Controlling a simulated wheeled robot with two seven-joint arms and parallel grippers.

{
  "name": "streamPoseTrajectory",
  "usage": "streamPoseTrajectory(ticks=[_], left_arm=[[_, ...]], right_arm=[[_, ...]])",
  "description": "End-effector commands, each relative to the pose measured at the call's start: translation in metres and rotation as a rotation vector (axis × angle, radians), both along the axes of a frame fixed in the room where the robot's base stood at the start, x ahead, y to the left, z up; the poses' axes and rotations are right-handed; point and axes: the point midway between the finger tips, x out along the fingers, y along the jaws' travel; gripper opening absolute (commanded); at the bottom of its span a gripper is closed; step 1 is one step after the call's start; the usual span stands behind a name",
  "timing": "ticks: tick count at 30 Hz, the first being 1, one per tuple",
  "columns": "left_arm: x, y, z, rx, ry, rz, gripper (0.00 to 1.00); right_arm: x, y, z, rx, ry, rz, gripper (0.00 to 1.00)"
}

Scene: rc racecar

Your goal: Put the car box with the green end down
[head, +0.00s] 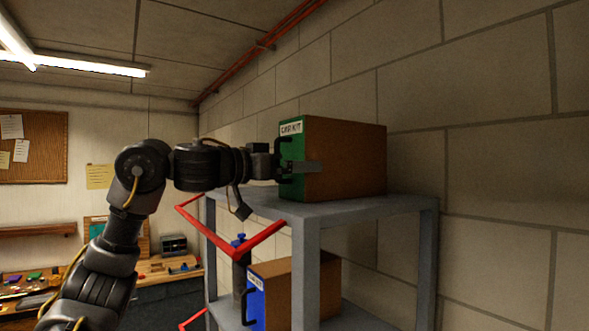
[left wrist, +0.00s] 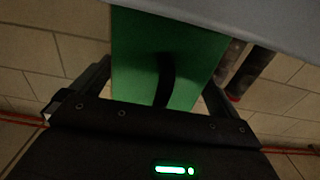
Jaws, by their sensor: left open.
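The car box (head: 346,158) is brown with a green end (head: 291,148) that carries a white label and a dark handle. It stands on the top shelf of a grey rack (head: 370,207), with the green end facing left. Whether the fingers touch the box I cannot tell. My right gripper is not in view.
A second brown box with a blue end (head: 256,300) stands on the lower shelf. A block wall (head: 500,150) is close behind the rack. A workbench (head: 170,268) stands at the far left.

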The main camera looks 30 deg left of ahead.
Motion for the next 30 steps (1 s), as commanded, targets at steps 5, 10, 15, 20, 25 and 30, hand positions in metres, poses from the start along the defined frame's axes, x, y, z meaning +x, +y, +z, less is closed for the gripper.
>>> streamPoseTrajectory(ticks=[5, 10, 15, 20, 25, 30], left_arm=[[-0.027, 0.016, -0.005, 0.001, -0.006, 0.003, 1.00], [-0.059, 0.035, -0.005, 0.000, -0.006, 0.002, 1.00], [-0.084, 0.050, -0.003, 0.001, -0.004, 0.003, 1.00], [-0.096, 0.056, -0.002, 0.001, -0.002, 0.001, 1.00], [-0.099, 0.058, -0.001, 0.001, -0.001, 0.001, 1.00], [-0.099, 0.058, -0.001, 0.001, -0.001, 0.001, 1.00]], right_arm=[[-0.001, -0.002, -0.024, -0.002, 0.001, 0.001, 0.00], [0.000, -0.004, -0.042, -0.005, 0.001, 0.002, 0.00], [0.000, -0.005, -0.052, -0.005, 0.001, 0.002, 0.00], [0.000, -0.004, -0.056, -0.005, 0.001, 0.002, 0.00], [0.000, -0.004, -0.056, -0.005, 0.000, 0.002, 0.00], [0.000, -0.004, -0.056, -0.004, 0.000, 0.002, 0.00]])
